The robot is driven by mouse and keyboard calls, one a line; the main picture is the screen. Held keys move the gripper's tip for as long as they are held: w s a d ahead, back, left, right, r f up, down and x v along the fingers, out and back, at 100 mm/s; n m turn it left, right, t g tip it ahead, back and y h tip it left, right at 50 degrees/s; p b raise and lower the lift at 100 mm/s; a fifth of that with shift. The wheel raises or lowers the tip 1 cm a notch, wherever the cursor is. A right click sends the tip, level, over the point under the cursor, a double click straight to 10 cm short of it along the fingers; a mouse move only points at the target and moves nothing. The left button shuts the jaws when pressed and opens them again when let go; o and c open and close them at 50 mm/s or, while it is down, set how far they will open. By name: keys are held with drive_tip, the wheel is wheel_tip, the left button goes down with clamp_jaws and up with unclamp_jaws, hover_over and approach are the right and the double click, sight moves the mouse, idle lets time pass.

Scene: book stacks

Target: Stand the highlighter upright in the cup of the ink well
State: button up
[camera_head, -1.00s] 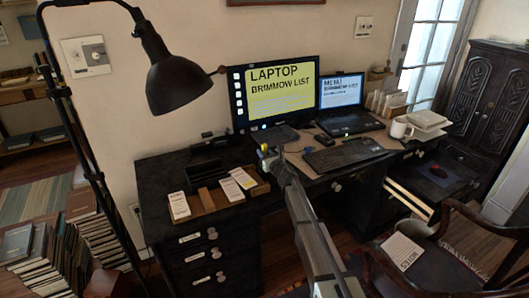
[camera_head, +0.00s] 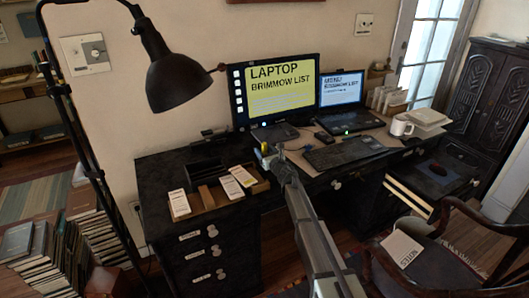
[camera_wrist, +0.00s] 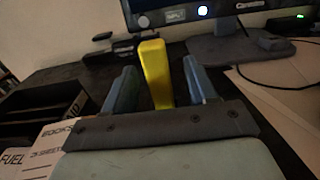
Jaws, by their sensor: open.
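The yellow highlighter (camera_wrist: 155,75) stands upright, slightly tilted, between the two blue fingers of my gripper (camera_wrist: 158,82) in the wrist view. The fingers are open, with a gap on each side of it. Its lower end is hidden behind the gripper's dark crossbar. A low dark stand (camera_head: 214,135) at the back of the desk may be the ink well, but I cannot tell. No cup shows clearly.
A wooden tray (camera_head: 207,199) with paper cards lies left of my gripper. A monitor (camera_head: 277,92), laptop (camera_head: 347,122), keyboard (camera_head: 342,153) and white mug (camera_head: 400,127) stand behind and right. A black lamp (camera_head: 175,80) hangs at the left.

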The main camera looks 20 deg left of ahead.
drive_tip(key=v, duration=1.4)
drive_tip(key=shift+r, duration=0.1)
drive_tip(key=shift+w, duration=0.1)
drive_tip(key=shift+a, duration=0.1)
